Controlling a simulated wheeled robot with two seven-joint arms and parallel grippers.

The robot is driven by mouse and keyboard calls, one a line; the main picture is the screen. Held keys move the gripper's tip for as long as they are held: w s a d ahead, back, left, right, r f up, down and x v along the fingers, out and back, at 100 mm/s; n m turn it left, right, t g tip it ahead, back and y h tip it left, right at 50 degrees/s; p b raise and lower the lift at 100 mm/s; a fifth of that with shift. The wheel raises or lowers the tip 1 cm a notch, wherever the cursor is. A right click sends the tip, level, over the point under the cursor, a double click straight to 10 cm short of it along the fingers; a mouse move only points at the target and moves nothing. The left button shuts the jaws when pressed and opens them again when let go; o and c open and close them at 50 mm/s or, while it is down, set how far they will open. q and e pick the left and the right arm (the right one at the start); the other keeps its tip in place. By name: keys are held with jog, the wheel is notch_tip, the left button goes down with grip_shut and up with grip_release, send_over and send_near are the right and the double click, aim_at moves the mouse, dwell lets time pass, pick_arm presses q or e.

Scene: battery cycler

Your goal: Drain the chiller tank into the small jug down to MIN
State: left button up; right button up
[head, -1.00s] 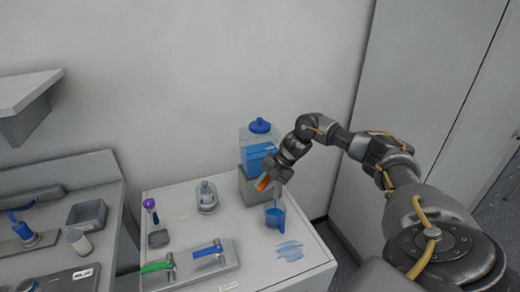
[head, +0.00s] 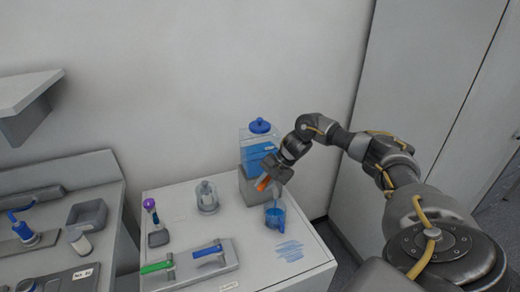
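The chiller tank (head: 259,138) is a clear box with a blue lid and blue liquid, standing on a grey block (head: 250,187) at the back of the white bench. The small jug (head: 275,216) is clear blue and stands upright on the bench below the tank's front. My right gripper (head: 271,183) is at the tank's front, beside an orange part (head: 262,182) and just above the jug. Whether its fingers are closed on that part cannot be made out. The MIN mark and the exact liquid levels are too small to read. My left gripper is out of the picture.
On the white bench (head: 180,203) stand a glass jar (head: 207,198), a purple-topped tool (head: 150,205) and a plate with green (head: 157,267) and blue (head: 208,251) handles. Blue printed lines (head: 289,253) lie before the jug. A grey bin (head: 87,215) stands left.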

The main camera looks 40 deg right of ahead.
dwell(0.4)
jog(key=shift+w+a+r+m+t+h+p, duration=0.2)
jog(key=shift+m+t+h+p, duration=0.1)
jog(key=shift+m+p, duration=0.5)
jog(key=shift+w+p, duration=0.2)
jog(key=shift+p, duration=0.15)
jog(key=shift+w+f+m+t, duration=0.15)
jog(key=shift+m+t, duration=0.15)
jog(key=shift+m, duration=0.2)
dwell(1.4)
